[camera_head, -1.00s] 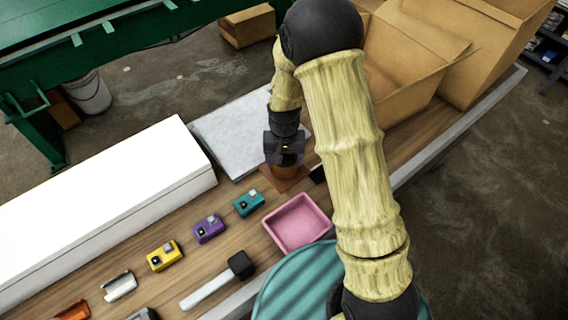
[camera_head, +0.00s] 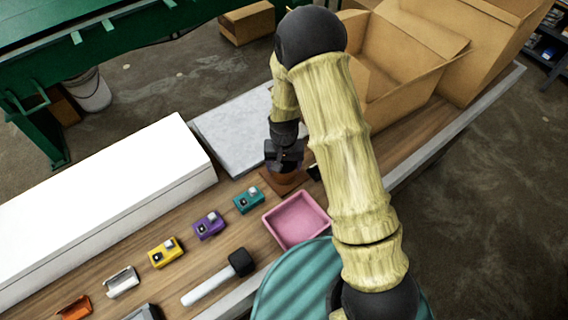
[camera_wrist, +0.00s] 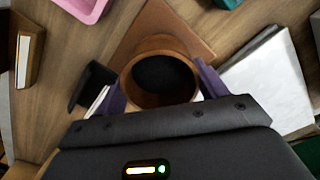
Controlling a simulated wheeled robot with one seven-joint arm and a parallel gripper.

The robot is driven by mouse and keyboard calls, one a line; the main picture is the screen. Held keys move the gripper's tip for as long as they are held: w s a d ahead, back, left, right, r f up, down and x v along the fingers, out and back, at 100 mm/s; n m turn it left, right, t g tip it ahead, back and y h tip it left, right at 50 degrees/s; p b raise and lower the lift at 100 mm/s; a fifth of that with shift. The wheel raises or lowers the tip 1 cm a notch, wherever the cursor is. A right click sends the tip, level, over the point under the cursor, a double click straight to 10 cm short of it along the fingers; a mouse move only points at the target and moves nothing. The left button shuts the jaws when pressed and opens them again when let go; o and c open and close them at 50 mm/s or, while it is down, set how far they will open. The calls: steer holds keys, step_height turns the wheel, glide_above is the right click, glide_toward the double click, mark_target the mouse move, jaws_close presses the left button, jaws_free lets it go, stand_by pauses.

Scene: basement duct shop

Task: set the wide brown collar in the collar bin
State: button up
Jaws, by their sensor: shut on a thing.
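The wide brown collar (camera_wrist: 160,44) is a round, open ring in the wrist view, with a dark inside. My gripper (camera_wrist: 162,90) is shut on it, with one purple finger on each side. In the head view my gripper (camera_head: 285,168) is low over a flat brown square (camera_head: 274,182), and the collar is mostly hidden there. The brown square (camera_wrist: 188,27) lies under the collar in the wrist view; I cannot tell whether they touch. A pink open tray (camera_head: 297,221) stands in front of the gripper; no label shows whether it is the collar bin.
A black object (camera_wrist: 93,84) is close beside the collar. A grey-white slab (camera_head: 235,130) lies behind left, and a long white box (camera_head: 100,205) at left. Teal (camera_head: 248,200), purple (camera_head: 209,225) and yellow (camera_head: 165,252) blocks and a mallet (camera_head: 220,278) lie in front. Cardboard boxes (camera_head: 395,65) stand behind right.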

mark_target(284, 169)
steer(key=shift+f, duration=0.15)
steer(key=o, duration=1)
steer(key=shift+o, duration=0.2)
step_height(284, 169, up, 12)
steer(key=b, duration=0.2)
steer(key=shift+r, duration=0.2)
